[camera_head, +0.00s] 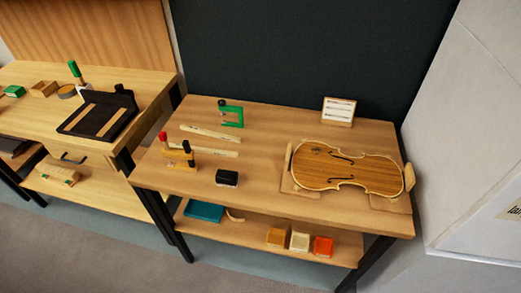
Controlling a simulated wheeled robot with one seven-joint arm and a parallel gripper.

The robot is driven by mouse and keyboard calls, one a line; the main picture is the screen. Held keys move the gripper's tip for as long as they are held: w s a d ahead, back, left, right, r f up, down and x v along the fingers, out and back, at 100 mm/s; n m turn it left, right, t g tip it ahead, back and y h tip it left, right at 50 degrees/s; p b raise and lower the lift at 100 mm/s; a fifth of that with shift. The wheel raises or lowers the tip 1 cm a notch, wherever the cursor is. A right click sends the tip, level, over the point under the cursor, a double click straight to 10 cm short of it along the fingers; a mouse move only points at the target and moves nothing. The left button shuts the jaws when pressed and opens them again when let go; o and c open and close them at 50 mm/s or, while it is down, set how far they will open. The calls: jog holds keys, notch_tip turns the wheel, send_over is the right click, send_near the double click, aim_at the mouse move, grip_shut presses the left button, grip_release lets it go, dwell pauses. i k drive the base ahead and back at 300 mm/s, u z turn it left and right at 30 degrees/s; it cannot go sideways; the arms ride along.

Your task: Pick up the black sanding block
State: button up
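The black sanding block (227,178) lies on the right wooden bench (260,200), near its front edge and left of the middle. It is a small dark block with a thin pale band along its lower side. Nothing touches it, and bare wood shows around it. My gripper is not in view.
A clamp with red and black knobs (177,152) stands left of the block. Pale wood strips (210,134) and a green clamp (231,114) are behind it. A violin body (347,170) rests on supports to the right. A lower shelf holds colored boxes (299,241).

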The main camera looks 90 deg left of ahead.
aim_at(230, 179)
jog(key=u, duration=4.7)
jog(key=i, duration=1.75)
jog(key=z, duration=0.45)
